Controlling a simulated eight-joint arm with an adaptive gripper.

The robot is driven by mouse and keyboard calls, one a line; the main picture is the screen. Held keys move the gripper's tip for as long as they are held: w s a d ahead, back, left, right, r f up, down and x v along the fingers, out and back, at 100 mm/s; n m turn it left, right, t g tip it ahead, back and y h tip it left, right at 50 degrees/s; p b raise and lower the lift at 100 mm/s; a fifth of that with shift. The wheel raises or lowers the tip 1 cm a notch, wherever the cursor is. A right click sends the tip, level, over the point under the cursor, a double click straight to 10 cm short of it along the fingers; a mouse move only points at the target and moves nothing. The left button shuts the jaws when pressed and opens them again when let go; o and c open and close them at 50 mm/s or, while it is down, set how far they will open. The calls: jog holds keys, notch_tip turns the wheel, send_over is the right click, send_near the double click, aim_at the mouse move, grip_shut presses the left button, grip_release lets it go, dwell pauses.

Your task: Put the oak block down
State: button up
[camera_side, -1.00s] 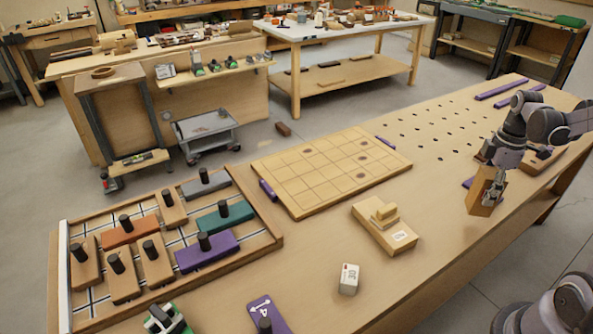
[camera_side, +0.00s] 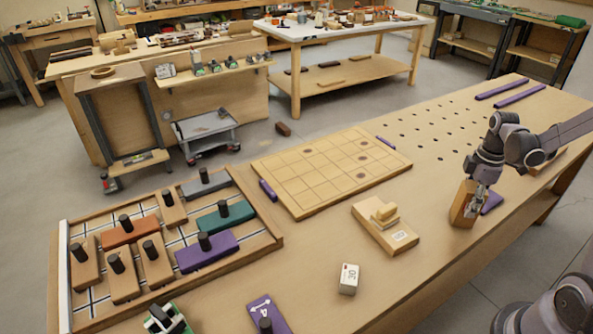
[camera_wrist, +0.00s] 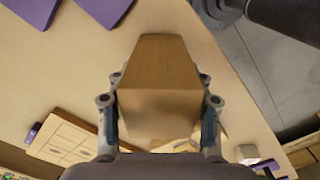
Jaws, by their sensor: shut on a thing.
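The oak block (camera_side: 461,204) is a tan wooden piece near the right front part of the bench (camera_side: 425,262). My gripper (camera_side: 477,190) is shut on it from above. In the wrist view the oak block (camera_wrist: 158,85) fills the space between the two fingers of my gripper (camera_wrist: 160,115), with a finger on each side. The block looks slightly tilted in the side view. Its lower end is close to the bench top, but I cannot tell whether it touches.
A wooden piece with a label (camera_side: 385,228) and a small white block (camera_side: 348,279) lie to the left. A gridded board (camera_side: 320,170) and a tray of knobbed blocks (camera_side: 272,240) are farther left. The bench's front edge is near.

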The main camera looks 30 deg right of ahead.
jog(key=shift+f, duration=0.15)
jog(key=o, duration=1.3)
jog(key=shift+o, duration=0.2)
notch_tip(320, 180, up, 12)
jog(key=shift+r, duration=0.1)
jog(key=shift+a+r, duration=0.1)
jog(key=shift+a, duration=0.05)
jog(key=a+r+m+t, duration=0.1)
jog(key=a+m+t, duration=0.6)
jog(key=a, duration=1.5)
jog(key=shift+w+a+r+m, duration=0.15)
jog(key=shift+a+m, duration=0.25)
jog(key=shift+m, duration=0.6)
